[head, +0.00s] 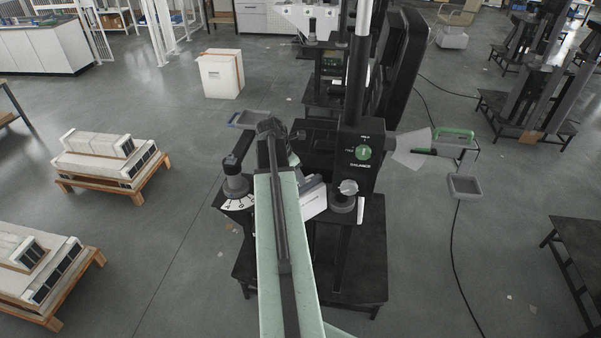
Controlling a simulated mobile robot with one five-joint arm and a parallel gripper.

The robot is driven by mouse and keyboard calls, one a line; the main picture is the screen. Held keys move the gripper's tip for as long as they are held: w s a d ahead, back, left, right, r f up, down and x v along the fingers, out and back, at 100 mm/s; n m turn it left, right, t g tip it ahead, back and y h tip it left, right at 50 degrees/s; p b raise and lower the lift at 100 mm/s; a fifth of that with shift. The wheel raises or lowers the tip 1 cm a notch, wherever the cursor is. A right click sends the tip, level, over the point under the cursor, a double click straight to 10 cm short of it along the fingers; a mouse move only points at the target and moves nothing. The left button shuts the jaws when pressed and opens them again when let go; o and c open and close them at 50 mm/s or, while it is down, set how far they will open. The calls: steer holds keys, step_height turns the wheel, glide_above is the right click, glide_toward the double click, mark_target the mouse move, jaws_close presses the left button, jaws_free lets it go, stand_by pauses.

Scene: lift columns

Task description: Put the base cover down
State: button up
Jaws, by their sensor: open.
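My pale green arm reaches up the middle of the head view to a dark joint, and its far end is hidden behind it. I cannot make out my gripper's jaws. A dark lift column (365,140) with a green round dial stands just right of my arm on a black stand (355,275). A whitish slanted piece (313,201) with small print shows between my arm and the column. I cannot tell whether it is the base cover or what it rests on. No other piece is clearly the base cover.
A grey dial knob (236,186) sits left of my arm. Pallets with pale blocks (105,158) stand at left, a white box (220,74) behind. Cables cross the right floor; the left aisle is clear.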

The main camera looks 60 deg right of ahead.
steer(key=p+v, duration=0.1)
steer(key=v, duration=0.2)
steer(key=shift+w+a+r+p, duration=0.1)
steer(key=shift+a+r+p, duration=0.05)
steer(key=shift+r+p, duration=0.25)
steer(key=shift+f, duration=0.1)
